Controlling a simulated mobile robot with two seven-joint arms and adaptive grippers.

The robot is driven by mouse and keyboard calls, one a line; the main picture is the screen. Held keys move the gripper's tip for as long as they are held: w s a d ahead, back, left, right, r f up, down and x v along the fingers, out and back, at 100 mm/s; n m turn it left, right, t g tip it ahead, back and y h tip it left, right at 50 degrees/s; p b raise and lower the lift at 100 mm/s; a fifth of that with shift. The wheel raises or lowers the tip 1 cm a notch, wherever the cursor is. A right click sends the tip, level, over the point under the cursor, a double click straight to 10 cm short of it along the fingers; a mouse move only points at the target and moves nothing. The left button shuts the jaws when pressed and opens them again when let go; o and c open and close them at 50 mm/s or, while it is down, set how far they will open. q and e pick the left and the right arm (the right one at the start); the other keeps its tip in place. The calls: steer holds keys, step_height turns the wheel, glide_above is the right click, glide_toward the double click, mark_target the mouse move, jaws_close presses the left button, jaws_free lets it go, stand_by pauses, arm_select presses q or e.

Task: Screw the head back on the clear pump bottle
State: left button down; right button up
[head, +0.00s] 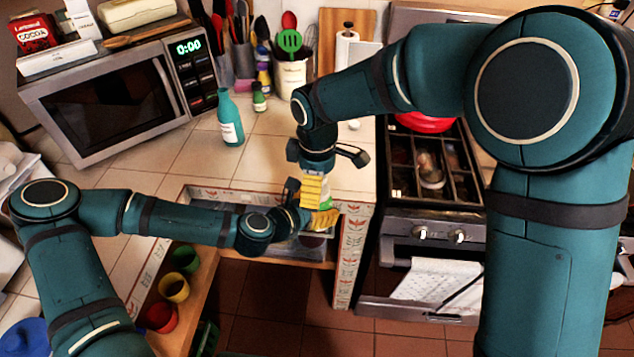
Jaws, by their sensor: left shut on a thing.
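My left gripper (318,205) reaches in from the left, its yellow finger pads closed around a small bottle (326,190). My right gripper (320,168) points down from above, right over the bottle's top. I cannot make out the pump head; the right gripper covers that spot.
A teal bottle (230,118) and a small green bottle (258,98) stand on the tiled counter (180,155). The microwave (110,100) is at the left, the stove (433,170) at the right. Coloured cups (174,287) stand on a low shelf.

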steer(key=shift+r, duration=2.2)
steer(key=shift+r, duration=0.1)
step_height(320, 180, up, 12)
steer(key=shift+w, duration=0.1)
